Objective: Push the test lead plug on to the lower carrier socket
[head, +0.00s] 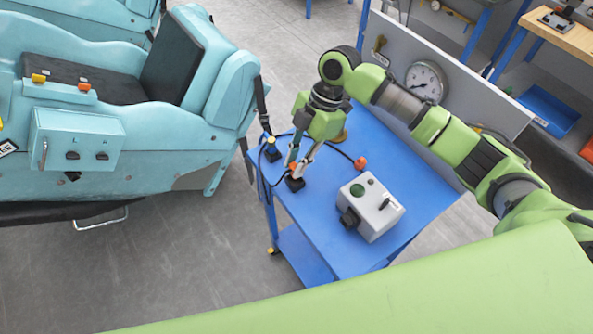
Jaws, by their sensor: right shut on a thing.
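My right gripper (297,161) points down over the left part of the blue cart. Its fingers are closed around the top of a small black plug-like piece with an orange part (295,183), at the cart top; whether it touches the cart is unclear. A black cable loops beside it. The teal coaster car (100,60) stands at the left, apart from the gripper. Its side panel (80,140) carries two dark fittings (72,156), and a small dark part (72,176) sits at its lower edge. I cannot tell which is the lower carrier socket. My left gripper is out of view.
On the blue cart (400,165) stand a grey box (371,207) with a green button, a yellow-topped black piece (271,151) and an orange connector (360,163) on a cable. A dial gauge (426,82) is on the grey back panel. Open floor lies below the car.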

